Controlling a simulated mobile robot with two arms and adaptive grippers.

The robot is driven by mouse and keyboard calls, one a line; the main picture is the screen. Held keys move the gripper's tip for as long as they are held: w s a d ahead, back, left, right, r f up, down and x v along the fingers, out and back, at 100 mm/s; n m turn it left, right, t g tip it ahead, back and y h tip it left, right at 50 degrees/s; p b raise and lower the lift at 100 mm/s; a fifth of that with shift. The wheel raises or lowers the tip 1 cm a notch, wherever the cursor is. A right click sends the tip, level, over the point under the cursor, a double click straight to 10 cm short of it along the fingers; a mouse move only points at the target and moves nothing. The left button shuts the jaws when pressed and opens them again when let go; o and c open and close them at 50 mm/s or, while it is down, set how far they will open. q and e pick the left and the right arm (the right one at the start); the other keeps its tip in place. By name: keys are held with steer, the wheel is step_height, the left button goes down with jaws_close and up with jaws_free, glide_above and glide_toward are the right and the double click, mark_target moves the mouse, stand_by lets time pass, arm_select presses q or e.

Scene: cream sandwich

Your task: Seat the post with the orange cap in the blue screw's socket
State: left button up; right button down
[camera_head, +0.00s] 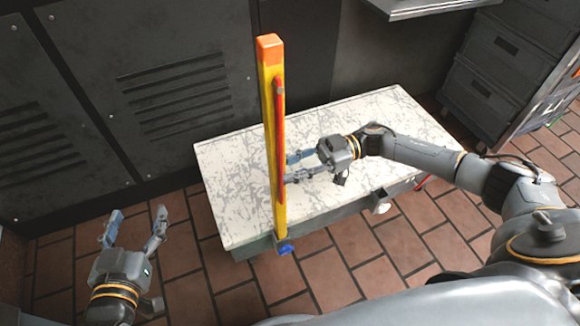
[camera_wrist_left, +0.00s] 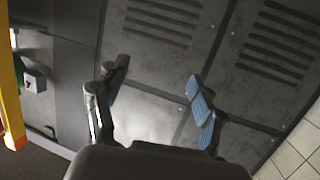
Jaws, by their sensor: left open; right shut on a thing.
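The tall yellow post (camera_head: 267,120) with its orange cap (camera_head: 270,44) stands roughly upright in the head view, a red bar (camera_head: 281,130) along its side. Its lower end appears at the blue screw (camera_head: 285,248) by the bench's front edge; I cannot tell whether it is inside the socket, which is hidden. My right gripper (camera_head: 288,169) is shut on the post about midway up, its fingertips partly hidden by the post. My left gripper (camera_head: 137,217) is open and empty, left of the bench. The left wrist view shows its spread fingers (camera_wrist_left: 158,75) and part of the post (camera_wrist_left: 9,85) at the left edge.
A white, scuffed bench top (camera_head: 232,190) lies behind the post. Dark cabinets (camera_head: 140,70) stand along the back and grey drawers (camera_head: 500,65) at the upper right. Brick-tile floor (camera_head: 205,260) is clear between my left gripper and the bench.

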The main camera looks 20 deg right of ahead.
arm_select(q)
steer(key=shift+r, duration=0.15)
steer(key=shift+w+d+r+t, duration=0.15)
steer(key=shift+r+t, duration=0.15)
steer(key=shift+r, duration=0.1)
steer(key=shift+w+d+r+t, duration=0.1)
steer(key=shift+r+t, duration=0.2)
steer(key=shift+r, duration=0.05)
steer(key=shift+r, duration=0.1)
steer(key=shift+w+d+r+t+h+b, duration=0.15)
steer(key=shift+r+t+b, duration=0.15)
steer(key=shift+r, duration=0.25)
steer(key=shift+w+d+r+t+h+b, duration=0.1)
steer(key=shift+r+t+h+b, duration=0.1)
steer(key=shift+r+t, duration=0.25)
steer(key=shift+r, duration=0.15)
steer(key=shift+r+t+h, duration=0.25)
steer(key=shift+r+t, duration=0.1)
steer(key=shift+r, duration=0.25)
steer(key=shift+d+r+t+b, duration=0.1)
steer(key=shift+r+t+b, duration=0.25)
steer(key=shift+r, duration=0.2)
steer(key=shift+s+d+r+t, duration=0.1)
steer(key=shift+s+r+t, duration=0.1)
steer(key=shift+r+t, duration=0.35)
